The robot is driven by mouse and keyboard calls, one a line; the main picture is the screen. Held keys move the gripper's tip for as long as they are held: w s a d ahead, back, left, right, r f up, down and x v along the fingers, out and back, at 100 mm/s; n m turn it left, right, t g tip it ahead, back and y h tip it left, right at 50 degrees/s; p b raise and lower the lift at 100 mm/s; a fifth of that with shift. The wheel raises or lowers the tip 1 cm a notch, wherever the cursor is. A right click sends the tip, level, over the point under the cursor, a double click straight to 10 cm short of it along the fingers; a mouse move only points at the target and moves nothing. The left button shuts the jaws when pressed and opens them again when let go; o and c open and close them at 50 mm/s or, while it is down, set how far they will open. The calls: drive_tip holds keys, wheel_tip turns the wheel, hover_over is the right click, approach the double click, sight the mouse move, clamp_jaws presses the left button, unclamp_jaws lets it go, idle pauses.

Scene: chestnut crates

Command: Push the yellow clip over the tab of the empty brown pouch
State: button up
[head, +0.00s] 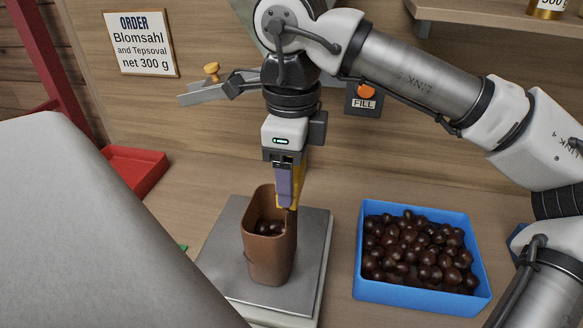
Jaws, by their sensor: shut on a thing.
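A brown pouch (268,258) stands upright and open on the scale. It is not empty: several dark chestnuts show inside its mouth. My gripper (285,203) points down at the pouch's right rim, its purple finger in front.
The scale (312,245) has a grey plate. A blue crate (420,296) full of chestnuts stands to its right, a red tray (138,172) at back left. A FILL button (366,92) and an order sign (141,43) are on the wall. A large grey surface blocks the lower left.

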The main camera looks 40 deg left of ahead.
drive_tip(key=shift+f+b, duration=1.35)
drive_tip(key=shift+f, duration=0.4)
idle(0.9)
drive_tip(key=o, duration=1.1)
drive_tip(key=shift+c, duration=0.2)
drive_tip(key=shift+r, duration=0.1)
wheel_tip(320, 180, up, 14)
drive_tip(key=shift+f, duration=0.15)
